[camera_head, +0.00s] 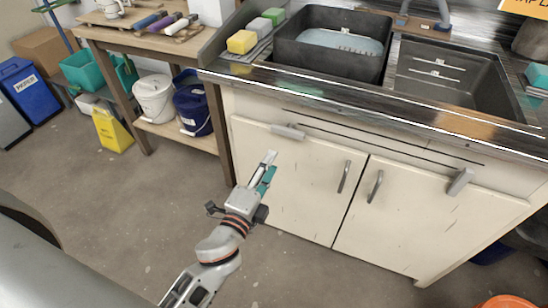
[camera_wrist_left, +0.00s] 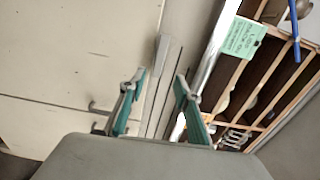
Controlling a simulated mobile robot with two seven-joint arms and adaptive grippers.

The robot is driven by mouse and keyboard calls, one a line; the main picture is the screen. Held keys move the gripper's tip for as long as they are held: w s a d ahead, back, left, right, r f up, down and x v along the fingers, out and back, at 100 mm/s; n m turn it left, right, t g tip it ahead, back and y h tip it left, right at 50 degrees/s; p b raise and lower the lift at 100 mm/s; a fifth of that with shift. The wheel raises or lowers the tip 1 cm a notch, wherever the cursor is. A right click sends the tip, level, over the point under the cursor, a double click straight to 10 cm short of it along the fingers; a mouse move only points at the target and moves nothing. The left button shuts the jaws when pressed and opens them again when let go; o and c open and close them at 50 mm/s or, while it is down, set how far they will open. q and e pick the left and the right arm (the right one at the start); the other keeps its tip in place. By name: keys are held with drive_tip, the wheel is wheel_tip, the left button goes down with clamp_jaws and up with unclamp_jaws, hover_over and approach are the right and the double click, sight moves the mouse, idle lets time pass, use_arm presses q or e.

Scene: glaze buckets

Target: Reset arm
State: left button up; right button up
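My left gripper (camera_head: 268,163) is in front of the cream sink cabinet (camera_head: 290,185), below the counter edge. In the left wrist view its two teal-edged fingers (camera_wrist_left: 160,80) stand apart with nothing held between them; the cabinet front lies beyond. Whether the fingertips touch the cabinet cannot be told. My right gripper is not in view. A white bucket (camera_head: 154,98) and a dark blue bucket (camera_head: 193,110) stand on the low shelf of the wooden bench, left of my gripper and apart from it.
The counter holds a dark basin (camera_head: 333,45) and several sponges, with a yellow one (camera_head: 242,41) nearest. Handles (camera_head: 344,176) stick out from the cabinet doors. A yellow floor sign (camera_head: 112,130) and blue bin (camera_head: 30,88) stand left. The floor left of my arm is clear.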

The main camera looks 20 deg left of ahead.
use_arm(q)
drive_tip(key=shift+s, duration=0.2)
idle(0.4)
drive_tip(key=s+f+n+g+h+p, duration=0.1)
drive_tip(key=s+f+n+g+p, duration=0.2)
drive_tip(key=s+f+n, duration=0.4)
drive_tip(key=s+f+n+g+h+p, duration=0.1)
drive_tip(key=s+f+n+g+p, duration=0.3)
drive_tip(key=s, duration=0.9)
wheel_tip(320, 180, down, 4)
drive_tip(key=n, duration=0.3)
drive_tip(key=shift+s+a+f+g, duration=0.15)
drive_tip(key=shift+s+a+g, duration=0.15)
drive_tip(key=shift+s, duration=0.05)
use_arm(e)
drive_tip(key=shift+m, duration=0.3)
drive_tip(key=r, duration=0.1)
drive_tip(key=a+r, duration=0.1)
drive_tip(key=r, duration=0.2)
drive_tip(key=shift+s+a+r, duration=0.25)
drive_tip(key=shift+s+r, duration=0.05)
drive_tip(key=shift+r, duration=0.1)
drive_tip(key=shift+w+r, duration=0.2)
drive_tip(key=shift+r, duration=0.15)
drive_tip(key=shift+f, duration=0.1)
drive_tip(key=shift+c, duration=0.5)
